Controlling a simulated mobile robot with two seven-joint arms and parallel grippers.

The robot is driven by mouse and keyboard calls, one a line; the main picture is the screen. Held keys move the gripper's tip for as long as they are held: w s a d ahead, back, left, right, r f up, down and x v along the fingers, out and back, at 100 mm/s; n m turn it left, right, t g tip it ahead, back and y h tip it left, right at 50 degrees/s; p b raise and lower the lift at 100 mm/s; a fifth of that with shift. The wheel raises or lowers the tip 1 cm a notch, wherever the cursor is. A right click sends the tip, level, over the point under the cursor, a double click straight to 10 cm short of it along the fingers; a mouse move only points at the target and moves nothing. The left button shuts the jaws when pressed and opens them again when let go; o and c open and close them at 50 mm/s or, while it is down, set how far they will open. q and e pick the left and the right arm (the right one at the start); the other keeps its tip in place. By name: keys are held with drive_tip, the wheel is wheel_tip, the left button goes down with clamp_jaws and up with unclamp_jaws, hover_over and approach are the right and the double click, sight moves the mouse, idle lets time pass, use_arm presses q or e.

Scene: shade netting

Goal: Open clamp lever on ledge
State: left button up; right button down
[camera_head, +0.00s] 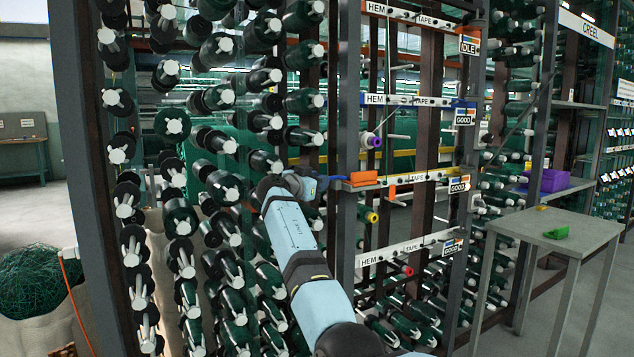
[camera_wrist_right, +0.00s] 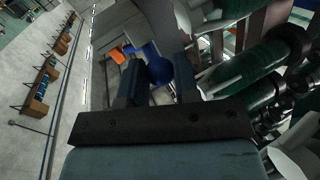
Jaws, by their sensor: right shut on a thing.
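The ledge (camera_head: 348,188) is a narrow shelf on the rack post, with an orange block (camera_head: 363,178) on it. A blue lever part (camera_head: 336,178) reaches left from the block to my right gripper (camera_head: 318,183). In the right wrist view, a round blue knob (camera_wrist_right: 160,70) sits between the fingers of the right gripper (camera_wrist_right: 159,84), and the orange part (camera_wrist_right: 117,54) lies beyond it. My right gripper is shut on the blue knob. The fingers partly hide the lever. My left gripper is not in view.
A creel with several green spools (camera_head: 225,185) stands left of and behind my right arm. White HEM and TAPE rails (camera_head: 410,178) run right of the ledge.

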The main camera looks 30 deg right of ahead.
drive_tip(key=c, duration=1.2)
unclamp_jaws()
drive_tip(key=shift+d, duration=0.15)
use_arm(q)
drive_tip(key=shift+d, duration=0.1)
use_arm(e)
drive_tip(key=shift+o, duration=0.3)
drive_tip(key=shift+d, duration=0.1)
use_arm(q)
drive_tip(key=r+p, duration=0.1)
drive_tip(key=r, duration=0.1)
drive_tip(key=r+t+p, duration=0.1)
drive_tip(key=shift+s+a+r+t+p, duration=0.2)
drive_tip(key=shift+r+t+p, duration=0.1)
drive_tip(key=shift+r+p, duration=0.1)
use_arm(e)
drive_tip(key=v, duration=1.4)
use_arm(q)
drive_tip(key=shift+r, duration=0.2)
use_arm(e)
drive_tip(key=shift+f, duration=0.1)
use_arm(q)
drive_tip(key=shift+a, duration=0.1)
